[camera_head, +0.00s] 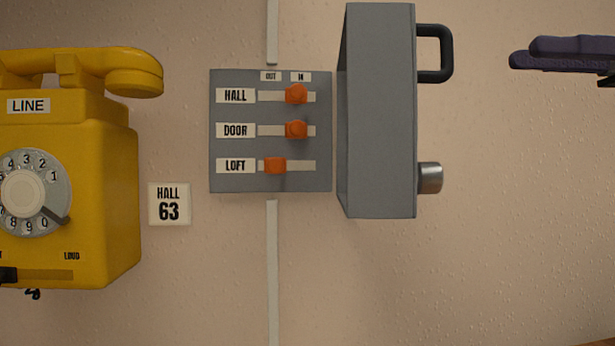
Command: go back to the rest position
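My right gripper (522,57) shows at the upper right edge, with dark purple fingers pointing left. Its fingers overlap in this view, so the gap between them cannot be judged. It is apart from everything, with bare wall between it and the grey door's handle. Nothing shows at its fingertips. My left gripper is not in view. A grey switch panel (222,148) has orange sliders: the HALL slider (296,94) and DOOR slider (297,129) sit on the IN side, and the LOFT slider (275,166) sits toward OUT.
A grey door (380,120) stands open, jutting out at the panel's right, with a dark handle (447,55) and a metal knob (430,178). A yellow dial phone (110,200) with its handset (125,72) on top is at left. A card (169,204) reads HALL 63. The lower right wall is clear.

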